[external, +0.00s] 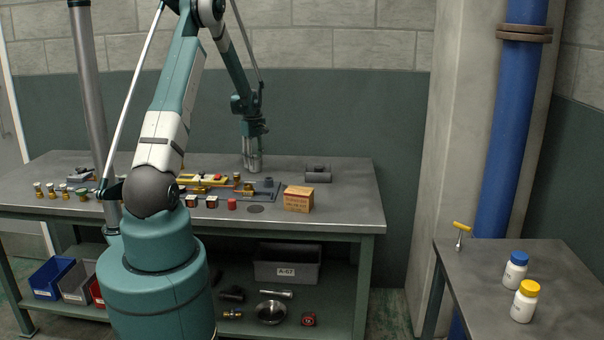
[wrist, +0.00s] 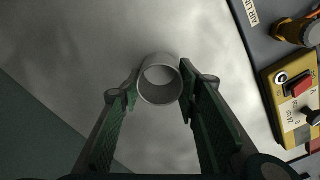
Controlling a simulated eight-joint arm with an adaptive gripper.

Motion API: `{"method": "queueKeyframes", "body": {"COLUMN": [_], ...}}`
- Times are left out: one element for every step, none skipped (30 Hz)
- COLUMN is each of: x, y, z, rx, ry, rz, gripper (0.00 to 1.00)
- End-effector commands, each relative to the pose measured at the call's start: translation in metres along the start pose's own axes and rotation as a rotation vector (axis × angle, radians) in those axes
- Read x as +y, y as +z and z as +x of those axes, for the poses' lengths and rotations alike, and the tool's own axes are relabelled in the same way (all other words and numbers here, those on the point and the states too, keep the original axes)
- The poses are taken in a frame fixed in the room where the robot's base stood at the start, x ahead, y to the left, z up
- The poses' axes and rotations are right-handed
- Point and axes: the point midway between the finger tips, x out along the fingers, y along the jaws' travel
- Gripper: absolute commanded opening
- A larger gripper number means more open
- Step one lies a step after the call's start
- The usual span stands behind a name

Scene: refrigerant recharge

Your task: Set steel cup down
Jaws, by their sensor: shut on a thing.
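The steel cup (external: 252,158) is a plain grey metal cylinder at the back of the workbench (external: 345,195), right of its middle. My gripper (external: 252,134) points down at it from above. In the wrist view the cup (wrist: 161,98) shows as a round open rim between the two green-padded fingers, and my gripper (wrist: 160,88) is shut on it. The cup looks upright in the external view. I cannot tell whether its base touches the bench top.
A yellow-and-red device (external: 207,180) lies left of the cup and shows at right in the wrist view (wrist: 296,95). A flat dark disc (external: 255,209) lies in front. The bench's right end is clear.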

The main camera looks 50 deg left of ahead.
Motion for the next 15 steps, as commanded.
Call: {"method": "queueKeyframes", "body": {"x": [0.0, 0.0, 0.0, 0.0, 0.0, 0.0, 0.0, 0.0, 0.0, 0.0, 0.0001, 0.0, 0.0, 0.0, 0.0], "y": [0.0, 0.0, 0.0, 0.0, 0.0, 0.0, 0.0, 0.0, 0.0, 0.0, 0.0, 0.0, 0.0, 0.0, 0.0], "z": [-0.0001, -0.0002, 0.0001, 0.0006, 0.0013, 0.0024, 0.0031, 0.0038, 0.0032, 0.003, 0.0029, 0.0028, 0.0028, 0.0028, 0.0027], "rx": [0.0, 0.0, 0.0, 0.0, 0.0, 0.0, 0.0, 0.0, 0.0, 0.0, 0.0, 0.0, 0.0, 0.0, 0.0], "ry": [0.0, 0.0, 0.0, 0.0, 0.0, 0.0, 0.0, 0.0, 0.0, 0.0, 0.0, 0.0, 0.0, 0.0, 0.0], "rz": [0.0, 0.0, 0.0, 0.0, 0.0, 0.0, 0.0, 0.0, 0.0, 0.0, 0.0, 0.0, 0.0, 0.0, 0.0], "gripper": [0.21, 0.21, 0.21, 0.21, 0.21, 0.21, 0.21, 0.21, 0.37, 0.41, 0.45, 0.48, 0.48, 0.48, 0.48]}}
